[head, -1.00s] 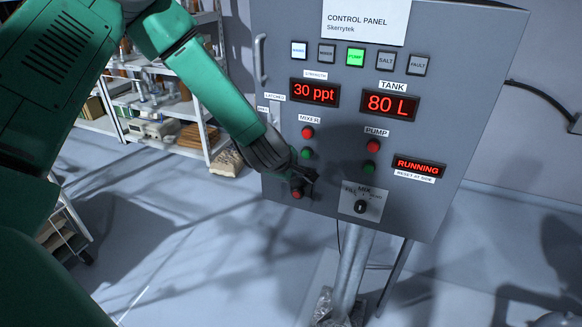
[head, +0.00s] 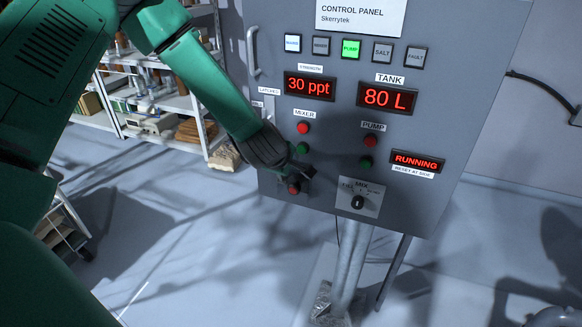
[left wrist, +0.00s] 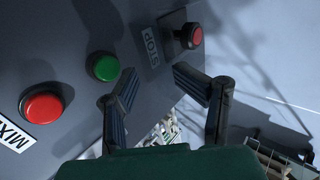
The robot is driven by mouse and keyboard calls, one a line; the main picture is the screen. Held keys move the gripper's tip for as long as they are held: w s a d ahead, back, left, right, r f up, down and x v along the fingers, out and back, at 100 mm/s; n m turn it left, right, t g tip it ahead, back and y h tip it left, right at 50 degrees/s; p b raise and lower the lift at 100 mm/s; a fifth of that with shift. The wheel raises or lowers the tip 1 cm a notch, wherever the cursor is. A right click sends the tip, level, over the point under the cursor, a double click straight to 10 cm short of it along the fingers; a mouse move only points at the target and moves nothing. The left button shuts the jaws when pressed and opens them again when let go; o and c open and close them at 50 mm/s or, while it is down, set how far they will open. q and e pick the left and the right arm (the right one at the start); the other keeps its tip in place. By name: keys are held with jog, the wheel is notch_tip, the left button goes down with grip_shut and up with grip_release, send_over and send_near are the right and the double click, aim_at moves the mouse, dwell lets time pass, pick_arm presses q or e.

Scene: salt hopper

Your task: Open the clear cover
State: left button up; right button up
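The control panel (head: 440,120) stands in front of me. A red stop button (head: 293,188) sits low on its left side. In the left wrist view this red button (left wrist: 188,36) rises from a dark base beside a STOP label (left wrist: 150,46). I cannot clearly make out a clear cover around it. My left gripper (head: 306,173) is just above the stop button in the head view, partly hiding its surround. In the left wrist view my left gripper (left wrist: 153,76) has its two fingers apart with nothing between them, close to the STOP label. My right gripper is not in view.
The red (head: 303,128) and green (head: 301,148) mixer buttons sit just above the gripper. The pump buttons (head: 369,141) and mix knob (head: 358,202) are to the right. A vertical handle (head: 253,52) is on the panel's left edge. Shelving (head: 150,100) stands behind.

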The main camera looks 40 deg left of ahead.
pick_arm(q)
jog(key=shift+w+r, duration=0.1)
jog(key=v, duration=1.1)
jog(key=shift+s+d+r, duration=0.2)
jog(key=shift+s+r, duration=0.05)
jog(key=shift+s, duration=0.05)
jog(key=shift+a+f, duration=0.1)
jog(key=shift+a, duration=0.15)
